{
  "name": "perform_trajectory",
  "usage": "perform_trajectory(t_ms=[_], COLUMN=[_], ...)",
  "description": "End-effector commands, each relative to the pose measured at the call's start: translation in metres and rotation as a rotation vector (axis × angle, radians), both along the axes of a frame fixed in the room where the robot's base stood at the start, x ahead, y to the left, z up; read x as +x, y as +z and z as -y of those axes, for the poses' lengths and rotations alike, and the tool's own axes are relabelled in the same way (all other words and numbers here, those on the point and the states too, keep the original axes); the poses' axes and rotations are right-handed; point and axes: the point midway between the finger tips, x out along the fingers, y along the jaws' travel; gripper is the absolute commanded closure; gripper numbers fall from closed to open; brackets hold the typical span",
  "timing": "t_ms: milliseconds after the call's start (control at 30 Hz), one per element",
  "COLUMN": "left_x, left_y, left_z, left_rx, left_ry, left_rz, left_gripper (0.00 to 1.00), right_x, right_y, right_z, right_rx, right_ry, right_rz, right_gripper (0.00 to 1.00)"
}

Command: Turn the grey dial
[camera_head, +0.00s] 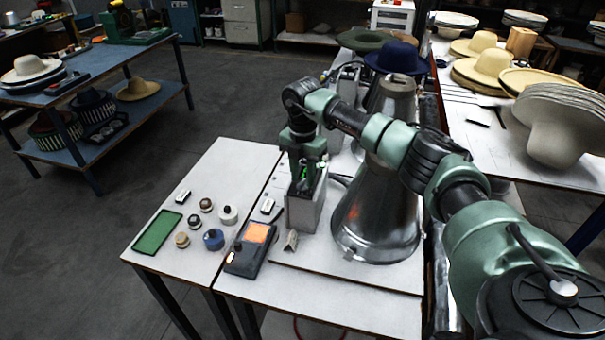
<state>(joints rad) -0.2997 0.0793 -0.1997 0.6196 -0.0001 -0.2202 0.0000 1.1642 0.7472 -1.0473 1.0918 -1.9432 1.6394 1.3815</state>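Several round dials sit on the left white table. One is pale, white to light grey, with a dark knob (228,214); it may be the grey dial, but the shade is hard to judge. A blue dial (213,239) sits just in front of it. Smaller dials, one beige (182,239), sit to its left. My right arm reaches in from the right, and its gripper (303,192) points down at a grey metal box, right of the dials and apart from them. Its fingers are too dark and small to read. My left gripper is out of view.
A dark handheld device with an orange screen (257,232) lies right of the dials; a green pad (157,232) lies left. The front table strip is clear.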

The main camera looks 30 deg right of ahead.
Motion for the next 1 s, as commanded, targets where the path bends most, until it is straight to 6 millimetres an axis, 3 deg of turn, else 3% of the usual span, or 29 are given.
perform_trajectory(t_ms=[333, 367, 467, 500, 1000], left_x=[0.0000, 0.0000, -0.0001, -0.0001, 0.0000], left_y=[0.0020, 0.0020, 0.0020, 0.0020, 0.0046], left_z=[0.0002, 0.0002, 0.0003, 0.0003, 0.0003], left_rx=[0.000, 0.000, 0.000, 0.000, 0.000], left_ry=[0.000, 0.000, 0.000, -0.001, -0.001], left_rz=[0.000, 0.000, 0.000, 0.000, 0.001], left_gripper=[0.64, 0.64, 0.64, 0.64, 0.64], right_x=[0.0001, 0.0001, 0.0001, 0.0000, 0.0002], right_y=[-0.0080, -0.0080, -0.0078, -0.0078, -0.0066], right_z=[-0.0006, -0.0006, -0.0006, -0.0007, -0.0007], right_rx=[0.000, 0.000, 0.001, 0.001, 0.002], right_ry=[0.002, 0.002, 0.002, 0.002, -0.087], right_rz=[0.001, 0.001, 0.000, 0.000, 0.001], right_gripper=[0.68, 0.71, 0.99, 1.00, 1.00])
